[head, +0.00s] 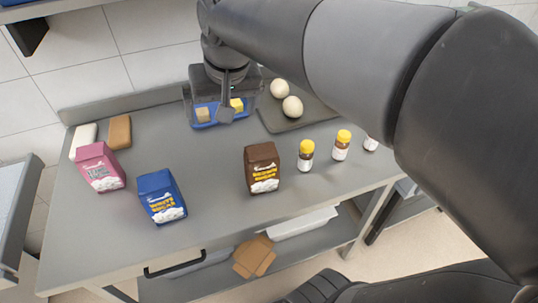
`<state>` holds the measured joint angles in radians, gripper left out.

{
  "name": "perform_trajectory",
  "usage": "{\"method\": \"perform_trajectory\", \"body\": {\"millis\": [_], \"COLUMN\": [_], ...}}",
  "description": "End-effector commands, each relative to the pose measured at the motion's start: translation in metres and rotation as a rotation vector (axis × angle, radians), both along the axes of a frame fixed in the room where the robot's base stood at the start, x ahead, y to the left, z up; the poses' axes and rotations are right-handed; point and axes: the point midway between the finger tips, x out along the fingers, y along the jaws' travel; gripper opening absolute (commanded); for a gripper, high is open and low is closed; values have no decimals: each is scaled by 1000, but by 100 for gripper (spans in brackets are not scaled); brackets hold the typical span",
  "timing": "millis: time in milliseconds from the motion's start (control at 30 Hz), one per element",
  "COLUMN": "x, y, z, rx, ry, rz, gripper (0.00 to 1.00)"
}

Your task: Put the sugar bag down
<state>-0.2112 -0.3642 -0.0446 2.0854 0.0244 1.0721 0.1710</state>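Three paper bags stand upright on the grey table (215,215): a pink bag (100,167) at the left, a blue bag (162,197) in the middle with yellow lettering, and a brown bag (262,168) to its right. The print is too small to read surely, so I cannot tell which is the sugar bag.
Yellow blocks sit in the container. A dark board (290,122) with two pale dough balls lies right of it. Several yellow-capped bottles (306,154) stand at the right. White and tan blocks (120,132) lie back left. The table's centre is clear.

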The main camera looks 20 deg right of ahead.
Motion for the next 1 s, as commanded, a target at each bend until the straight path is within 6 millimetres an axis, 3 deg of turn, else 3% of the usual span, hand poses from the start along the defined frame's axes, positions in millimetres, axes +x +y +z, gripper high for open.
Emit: {"method": "perform_trajectory", "body": {"millis": [33,200,400,600,1000], "x": [-17,-66,-103,-114,-113], "y": [-12,-40,-58,-62,-62], "z": [-5,-33,-62,-72,-72], "rx": [-6,-43,-84,-98,-98], "ry": [-24,-90,-140,-155,-155], "rz": [-7,-10,-12,-12,-12], "gripper": [98,98,98,98,98]}}
